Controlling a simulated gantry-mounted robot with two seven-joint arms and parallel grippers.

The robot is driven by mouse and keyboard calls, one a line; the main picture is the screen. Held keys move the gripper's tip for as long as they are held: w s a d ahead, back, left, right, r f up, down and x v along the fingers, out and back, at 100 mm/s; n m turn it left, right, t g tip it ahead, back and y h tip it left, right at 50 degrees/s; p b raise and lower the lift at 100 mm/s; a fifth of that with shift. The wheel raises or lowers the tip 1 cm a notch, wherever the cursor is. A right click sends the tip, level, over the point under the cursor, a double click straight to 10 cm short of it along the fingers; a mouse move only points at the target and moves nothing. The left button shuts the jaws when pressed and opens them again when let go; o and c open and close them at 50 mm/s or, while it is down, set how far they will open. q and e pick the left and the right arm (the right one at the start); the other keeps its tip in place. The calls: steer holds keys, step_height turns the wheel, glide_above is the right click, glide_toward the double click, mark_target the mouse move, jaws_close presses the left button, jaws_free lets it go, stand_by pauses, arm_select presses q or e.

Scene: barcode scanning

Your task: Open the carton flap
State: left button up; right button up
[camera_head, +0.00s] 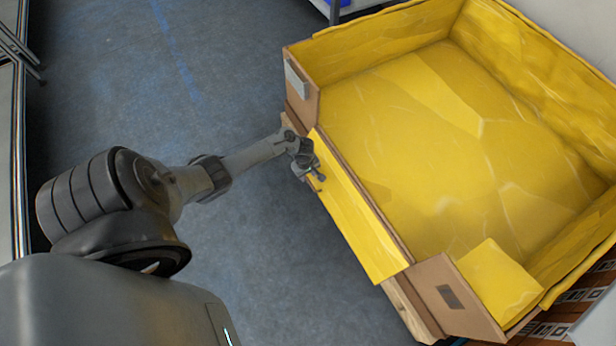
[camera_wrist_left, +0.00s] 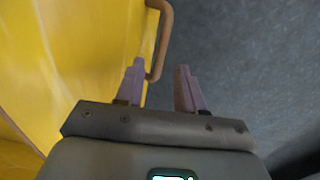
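The large carton (camera_head: 303,101) has a crinkled yellow lining and fills the right half of the head view. Its near-left flap (camera_head: 362,221) is folded outward and down, with its yellow face showing. My left gripper (camera_head: 318,183) is at the outer edge of this flap, near its upper end. In the left wrist view the gripper (camera_wrist_left: 159,76) has its two fingers apart. A brown, handle-like bar (camera_wrist_left: 166,35) on the yellow flap (camera_wrist_left: 75,55) reaches down beside the left fingertip. I cannot tell whether they touch. My right gripper is not in view.
The carton's yellow interior (camera_head: 420,135) looks empty. A wooden pallet edge (camera_head: 408,309) shows below the carton. The blue-grey floor (camera_head: 230,80) left of the carton is clear. A metal rack (camera_head: 22,50) stands at the far left.

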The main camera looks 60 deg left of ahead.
mark_target(308, 180)
arm_select(q)
steer(key=shift+w+f+b, duration=0.15)
steer(key=shift+f+b, duration=0.8)
steer(key=shift+f, duration=0.6)
jaws_close()
